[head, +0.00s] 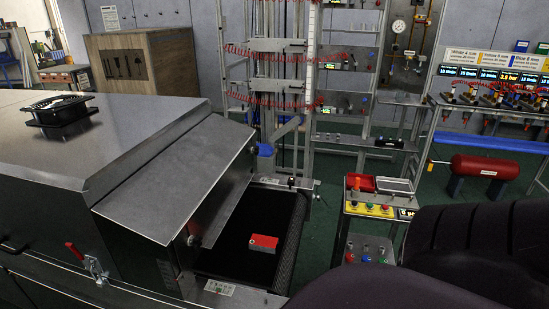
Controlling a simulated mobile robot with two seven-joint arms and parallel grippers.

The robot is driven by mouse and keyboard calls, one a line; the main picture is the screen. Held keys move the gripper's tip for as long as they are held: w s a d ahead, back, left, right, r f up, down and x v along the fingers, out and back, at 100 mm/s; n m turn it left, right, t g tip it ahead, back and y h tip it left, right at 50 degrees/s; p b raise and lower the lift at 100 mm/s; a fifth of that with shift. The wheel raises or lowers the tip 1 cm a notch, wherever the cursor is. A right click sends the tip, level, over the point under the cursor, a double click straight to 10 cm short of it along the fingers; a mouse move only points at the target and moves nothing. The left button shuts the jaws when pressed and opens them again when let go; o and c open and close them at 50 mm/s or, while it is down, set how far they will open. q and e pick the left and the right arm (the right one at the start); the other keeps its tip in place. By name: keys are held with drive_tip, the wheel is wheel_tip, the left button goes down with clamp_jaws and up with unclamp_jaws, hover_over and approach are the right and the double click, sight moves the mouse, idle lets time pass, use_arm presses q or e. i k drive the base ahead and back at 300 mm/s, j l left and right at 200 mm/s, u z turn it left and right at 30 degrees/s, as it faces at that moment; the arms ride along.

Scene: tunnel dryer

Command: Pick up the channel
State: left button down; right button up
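A small block-like piece with a red top and a grey side (264,243) lies on the black belt (236,225) at the dryer's open end. It may be the channel, but it is too small here to make out its shape for certain. Nothing touches it from above. Neither my left nor my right gripper shows in the head view. A large dark part, probably of my own arm, fills the lower right corner.
The metal dryer housing (110,140) with its sloped hood (175,180) stands left of the belt. A control stand (370,208) with buttons and small trays is at the right. Metal racks with red coiled hoses (275,105) rise behind. Green floor (325,225) shows between belt and stand.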

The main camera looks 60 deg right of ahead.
sight(258, 242)
drive_tip(key=k+l, duration=0.1)
drive_tip(key=l, duration=0.95)
drive_tip(key=k+l, duration=0.15)
drive_tip(key=l, duration=0.35)
drive_tip(key=k+l, duration=0.1)
drive_tip(key=l, duration=0.45)
